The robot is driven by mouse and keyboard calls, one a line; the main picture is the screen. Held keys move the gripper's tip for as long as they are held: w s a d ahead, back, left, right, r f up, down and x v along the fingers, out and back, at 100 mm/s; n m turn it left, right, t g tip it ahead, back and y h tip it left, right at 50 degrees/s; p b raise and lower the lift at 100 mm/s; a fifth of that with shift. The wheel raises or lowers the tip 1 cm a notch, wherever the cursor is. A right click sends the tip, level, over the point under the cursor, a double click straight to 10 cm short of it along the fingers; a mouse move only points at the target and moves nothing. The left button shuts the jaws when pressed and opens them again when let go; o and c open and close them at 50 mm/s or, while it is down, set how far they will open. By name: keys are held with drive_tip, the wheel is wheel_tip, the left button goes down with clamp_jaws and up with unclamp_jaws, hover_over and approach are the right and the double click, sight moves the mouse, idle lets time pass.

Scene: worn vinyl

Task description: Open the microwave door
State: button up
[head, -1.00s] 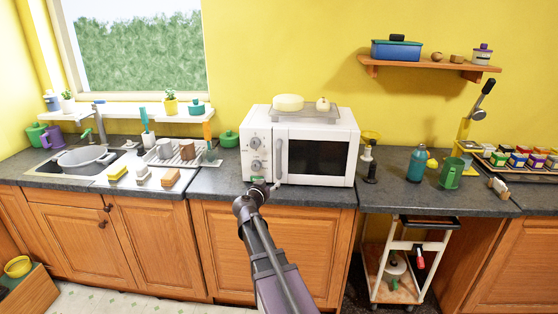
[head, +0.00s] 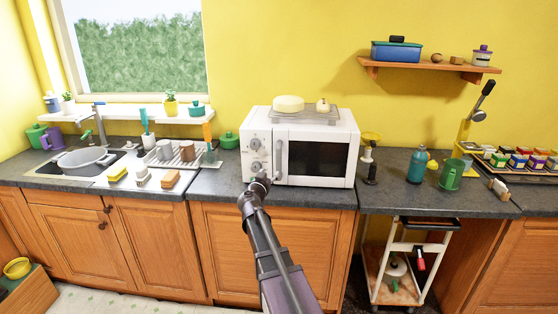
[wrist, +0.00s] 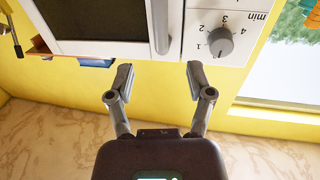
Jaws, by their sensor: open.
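The white microwave (head: 315,130) stands on the dark counter with its door (head: 318,158) shut. Its upright handle (head: 278,162) is at the door's left edge, beside the dial panel (head: 256,158). The wrist view looks upside down at the front: the handle (wrist: 160,27) is at top centre, with a dial (wrist: 220,42) to its right and the dark window (wrist: 95,18) to its left. My gripper (head: 264,177) is in front of the microwave's lower left. In the wrist view my gripper (wrist: 160,76) is open and empty, its fingers either side of the handle's line, apparently not touching it.
A rack (head: 308,116) with a pale yellow round item (head: 289,104) and a small pale item sits on the microwave. A green pot (head: 229,141) and dish rack (head: 185,158) stand left. A dark stand (head: 368,165) and teal bottle (head: 416,166) stand right. Counter before the door is narrow.

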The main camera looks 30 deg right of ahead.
sight(278, 160)
drive_tip(key=x, duration=1.2)
drive_tip(key=shift+w+d, duration=0.2)
drive_tip(key=shift+d, duration=0.05)
clamp_jaws()
